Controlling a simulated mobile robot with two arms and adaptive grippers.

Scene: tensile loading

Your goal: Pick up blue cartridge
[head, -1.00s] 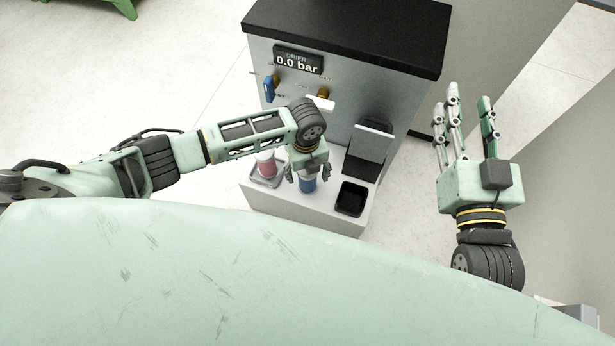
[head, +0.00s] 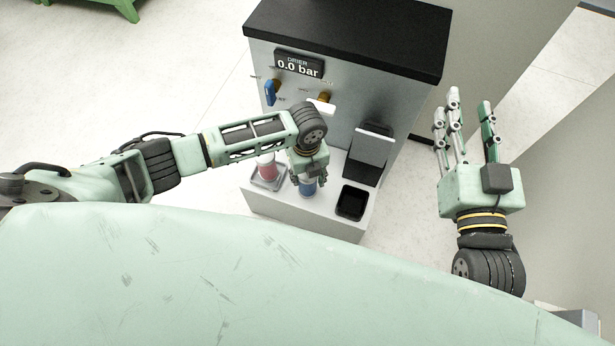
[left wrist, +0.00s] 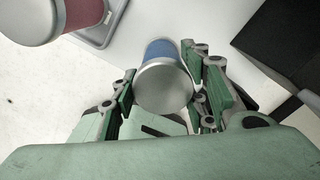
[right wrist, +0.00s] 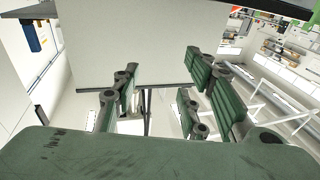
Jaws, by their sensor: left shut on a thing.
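The blue cartridge (head: 308,188) stands upright on the white ledge of the drier, a blue body with a silver cap. In the left wrist view the cartridge (left wrist: 165,85) sits between the fingers of my left gripper (left wrist: 163,98), which are closed around its sides. In the head view my left gripper (head: 309,178) comes down over it from above and hides its upper part. My right gripper (head: 467,125) is empty, raised to the right of the drier, with its fingers spread apart; they also show apart in the right wrist view (right wrist: 160,95).
A red cartridge (head: 267,168) stands in a grey tray (head: 262,184) left of the blue one. A black square bin (head: 351,202) is to the right on the ledge. The drier (head: 330,100) rises behind, with valves and a 0.0 bar display (head: 299,66).

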